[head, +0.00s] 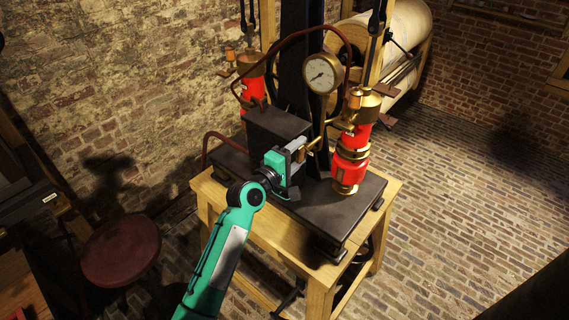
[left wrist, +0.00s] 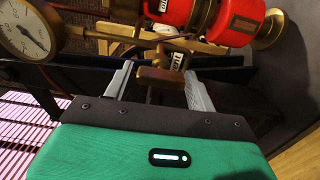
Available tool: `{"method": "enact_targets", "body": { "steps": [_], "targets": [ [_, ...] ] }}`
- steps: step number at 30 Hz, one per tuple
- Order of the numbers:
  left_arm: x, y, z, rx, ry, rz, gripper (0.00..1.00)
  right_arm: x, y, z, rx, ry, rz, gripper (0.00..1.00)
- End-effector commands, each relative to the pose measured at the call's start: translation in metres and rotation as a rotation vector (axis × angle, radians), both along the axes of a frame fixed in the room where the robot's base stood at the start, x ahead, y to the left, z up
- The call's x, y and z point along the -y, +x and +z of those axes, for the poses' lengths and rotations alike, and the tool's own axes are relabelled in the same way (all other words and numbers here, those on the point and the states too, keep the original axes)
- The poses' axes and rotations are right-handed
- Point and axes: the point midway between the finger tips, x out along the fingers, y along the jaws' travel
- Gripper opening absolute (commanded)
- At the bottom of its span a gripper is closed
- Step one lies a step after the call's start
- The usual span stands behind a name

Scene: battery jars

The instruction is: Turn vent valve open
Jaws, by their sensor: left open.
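The vent valve looks like a small brass handle (left wrist: 162,77) on a brass pipe in the left wrist view. It sits between the two grey fingers of my left gripper (left wrist: 158,88), which are apart on either side of it. I cannot tell whether either finger touches it. In the head view my left gripper (head: 297,152) reaches the brass fitting (head: 318,143) beside the right red cylinder (head: 351,153), and its fingers partly hide the valve. My right gripper is in neither view.
A round gauge (head: 321,73) stands above the valve, and a second red cylinder (head: 252,90) is behind. A black block (head: 277,127) is close to my gripper. The machine stands on a wooden table (head: 263,236). A red stool (head: 121,250) is at left.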

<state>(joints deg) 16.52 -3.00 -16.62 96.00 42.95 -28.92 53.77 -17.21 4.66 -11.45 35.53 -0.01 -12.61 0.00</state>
Motion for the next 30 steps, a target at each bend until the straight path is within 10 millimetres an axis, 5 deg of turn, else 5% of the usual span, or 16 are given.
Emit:
{"method": "enact_targets", "body": {
  "steps": [18,30],
  "targets": [
    [-0.064,-0.087,-0.004,0.0,0.002,0.001,0.56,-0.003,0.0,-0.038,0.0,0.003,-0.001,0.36],
    [-0.079,-0.108,-0.001,0.0,0.0,0.001,0.56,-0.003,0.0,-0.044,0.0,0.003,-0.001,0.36]
  ]
}}
